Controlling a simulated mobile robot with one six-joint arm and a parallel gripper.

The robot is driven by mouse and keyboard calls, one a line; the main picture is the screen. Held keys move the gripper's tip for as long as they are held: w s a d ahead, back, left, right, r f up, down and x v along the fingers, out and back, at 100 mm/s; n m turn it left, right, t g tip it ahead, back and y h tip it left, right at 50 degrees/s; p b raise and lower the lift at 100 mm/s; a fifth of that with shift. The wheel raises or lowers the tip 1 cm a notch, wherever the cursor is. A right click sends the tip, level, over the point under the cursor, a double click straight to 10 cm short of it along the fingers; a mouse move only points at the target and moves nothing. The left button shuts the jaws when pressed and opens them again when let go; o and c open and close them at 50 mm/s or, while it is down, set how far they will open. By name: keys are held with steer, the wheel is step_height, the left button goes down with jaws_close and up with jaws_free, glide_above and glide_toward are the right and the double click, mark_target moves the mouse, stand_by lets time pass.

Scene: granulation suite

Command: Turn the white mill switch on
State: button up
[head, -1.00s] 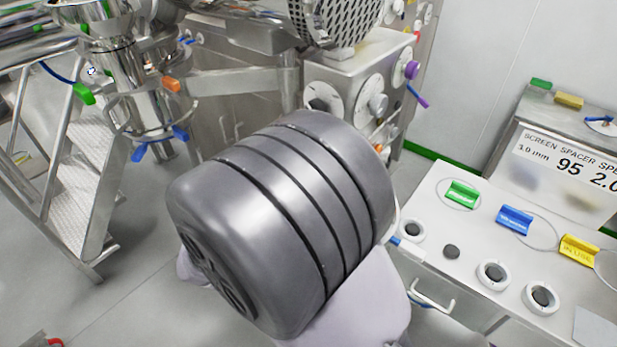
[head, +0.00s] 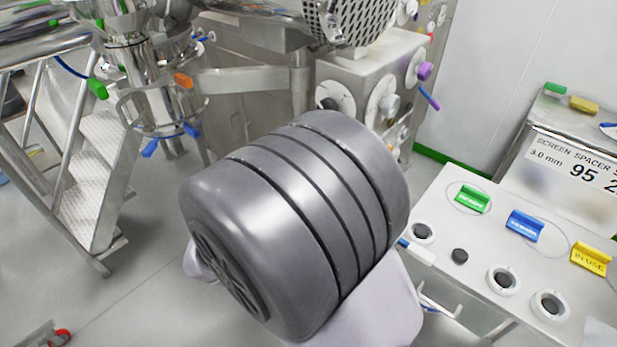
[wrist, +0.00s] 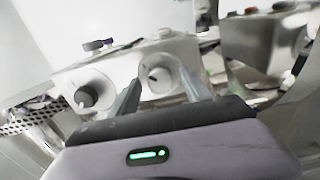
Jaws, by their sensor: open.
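The mill housing is a pale box (head: 350,75) at the top middle of the head view, with round white dials on its faces. In the wrist view, a round white dial (wrist: 158,76) with a small dark mark at its centre faces my gripper (wrist: 162,82). My gripper's two fingers are apart, one to each side of that dial, with nothing seen between them. Contact cannot be told. A second dial with a dark grey knob (wrist: 88,96) sits to the left. Which dial is the white mill switch is unclear. My arm hides the gripper in the head view.
A white counter (head: 440,215) with round sockets and green, blue and yellow tags stands at the right. Metal steps (head: 95,180) stand at the left. Grey floor between is open.

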steer(key=p+v, duration=0.4)
steer(key=v, duration=1.3)
steer(key=shift+s+a, duration=0.1)
